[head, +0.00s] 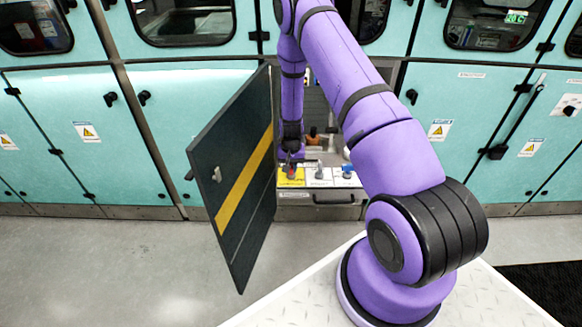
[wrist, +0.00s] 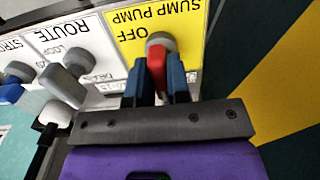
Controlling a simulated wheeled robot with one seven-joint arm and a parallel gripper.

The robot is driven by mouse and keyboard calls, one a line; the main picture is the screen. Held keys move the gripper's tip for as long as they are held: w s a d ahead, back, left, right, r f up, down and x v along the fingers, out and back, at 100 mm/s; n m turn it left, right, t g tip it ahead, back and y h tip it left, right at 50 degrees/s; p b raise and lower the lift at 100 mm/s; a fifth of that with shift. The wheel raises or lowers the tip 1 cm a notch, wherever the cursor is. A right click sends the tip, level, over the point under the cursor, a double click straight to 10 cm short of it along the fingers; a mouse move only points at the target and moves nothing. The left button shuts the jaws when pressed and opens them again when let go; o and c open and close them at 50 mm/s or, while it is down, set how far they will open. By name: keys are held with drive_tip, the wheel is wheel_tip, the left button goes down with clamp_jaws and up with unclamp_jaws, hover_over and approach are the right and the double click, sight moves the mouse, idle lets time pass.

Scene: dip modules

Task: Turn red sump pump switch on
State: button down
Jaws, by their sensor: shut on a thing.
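The red sump pump switch (wrist: 157,66) is on a yellow panel (wrist: 189,46) lettered SUMP PUMP and OFF, upside down in the wrist view. My gripper (wrist: 158,82) is shut on the red switch, with one blue-grey finger on each side of its lever. In the head view my gripper (head: 291,160) is over the yellow panel (head: 291,178) at the left end of the low control ledge. The switch is very small there. The lower part of the lever is hidden between the fingers in the wrist view.
A grey switch (wrist: 66,82) and a blue switch (wrist: 12,92) sit beside the yellow panel. An open dark door (head: 238,175) with a yellow stripe stands just left of my arm. Teal cabinets (head: 90,130) line the wall. The grey floor (head: 130,265) is clear.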

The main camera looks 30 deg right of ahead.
drive_tip(key=c, duration=1.1)
unclamp_jaws()
wheel_tip(320, 180, up, 11)
drive_tip(key=shift+f, duration=0.1)
